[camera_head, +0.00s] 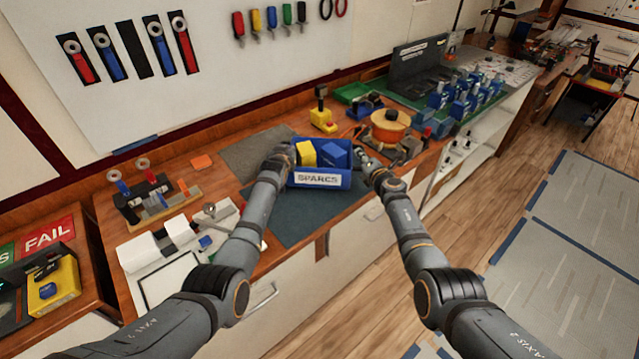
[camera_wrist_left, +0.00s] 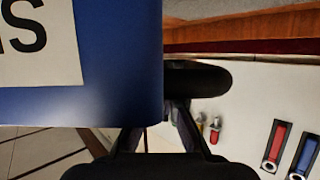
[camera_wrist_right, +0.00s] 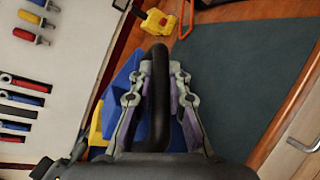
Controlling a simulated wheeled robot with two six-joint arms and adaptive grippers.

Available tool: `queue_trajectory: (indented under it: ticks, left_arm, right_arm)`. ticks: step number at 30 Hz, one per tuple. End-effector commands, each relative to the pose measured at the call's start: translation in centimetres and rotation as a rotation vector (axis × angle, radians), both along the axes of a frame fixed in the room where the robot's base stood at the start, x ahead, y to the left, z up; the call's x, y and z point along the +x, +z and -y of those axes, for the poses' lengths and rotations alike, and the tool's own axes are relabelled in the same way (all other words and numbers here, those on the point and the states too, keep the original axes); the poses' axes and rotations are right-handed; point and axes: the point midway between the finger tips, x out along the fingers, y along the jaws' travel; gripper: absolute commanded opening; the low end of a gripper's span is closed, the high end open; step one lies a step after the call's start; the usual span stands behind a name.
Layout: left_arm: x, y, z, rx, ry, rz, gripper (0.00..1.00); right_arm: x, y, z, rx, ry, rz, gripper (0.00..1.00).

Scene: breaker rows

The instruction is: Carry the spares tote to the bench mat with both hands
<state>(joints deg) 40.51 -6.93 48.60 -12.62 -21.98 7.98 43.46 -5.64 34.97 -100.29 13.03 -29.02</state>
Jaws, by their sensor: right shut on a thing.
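The blue spares tote (camera_head: 330,180) has a white SPARES label and holds a yellow block and a blue block. It is over the dark teal bench mat (camera_head: 293,226); I cannot tell whether it touches the mat. My left gripper (camera_head: 280,155) is at the tote's left end; in the left wrist view the tote (camera_wrist_left: 125,100) hides much of it and its jaws are unclear. My right gripper (camera_head: 364,163) is at the right end. In the right wrist view its fingers (camera_wrist_right: 156,85) are shut on a black handle (camera_wrist_right: 158,110) of the tote.
A grey mat (camera_head: 257,148) lies behind the tote. An orange reel (camera_head: 390,121) stands to the right and a yellow-based device (camera_head: 322,118) behind. Racks and a white tray (camera_head: 160,247) occupy the bench at left. A breaker row (camera_head: 465,92) is at far right.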

Motion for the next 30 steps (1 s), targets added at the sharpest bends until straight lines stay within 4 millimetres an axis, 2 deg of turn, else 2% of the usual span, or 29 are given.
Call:
queue_trajectory:
  ticks: [5,11,29,30]
  left_arm:
    - [0.1,0.2,0.0,0.000,0.000,0.005,0.00]
    - [0.1,-0.5,0.0,0.000,0.000,0.005,0.00]
    - [0.1,-5.1,0.0,0.000,0.000,0.005,0.00]
    - [0.0,-4.9,0.0,0.000,0.000,0.001,0.08]
  right_arm:
    - [0.1,0.1,0.0,0.001,-0.001,0.003,0.00]
    - [0.1,-0.6,0.0,0.001,-0.001,0.003,0.00]
    - [0.1,-5.1,0.0,0.001,-0.001,0.003,0.00]
    - [0.0,-4.9,0.0,0.000,0.000,0.000,0.20]
